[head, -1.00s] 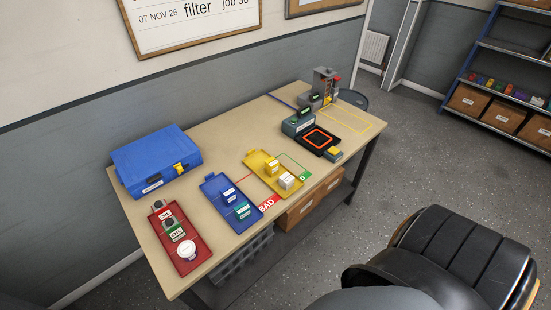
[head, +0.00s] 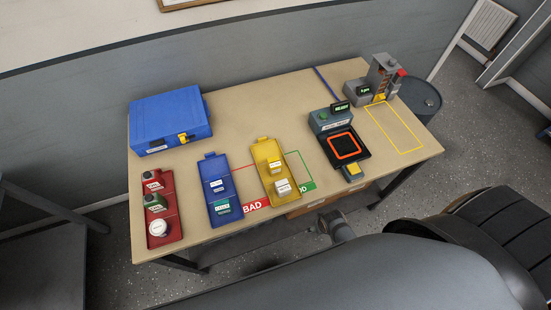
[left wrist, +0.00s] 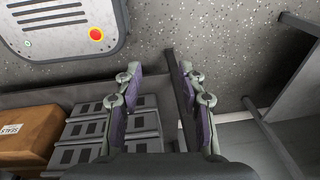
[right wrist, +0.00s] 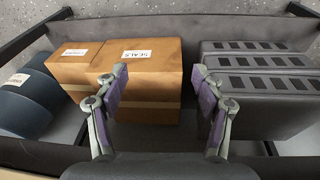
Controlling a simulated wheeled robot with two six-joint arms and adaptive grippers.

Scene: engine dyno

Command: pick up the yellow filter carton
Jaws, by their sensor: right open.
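The yellow filter carton (head: 274,167) stands in the upper part of the yellow tray (head: 264,149) on the bench, in the head view. My left gripper (left wrist: 161,70) is open and empty in the left wrist view, facing floor and the under-bench shelf. My right gripper (right wrist: 159,71) is open and empty in the right wrist view, facing boxes on the shelf. Neither gripper is at the carton, and the carton shows in neither wrist view.
On the bench (head: 240,112) are a blue case (head: 170,118), a red tray (head: 168,240) with bottles and a white-topped item, a blue tray (head: 212,170) with cartons, and a scale-like device (head: 345,146). Below are a SEALS box (right wrist: 150,70) and grey crates (right wrist: 255,90).

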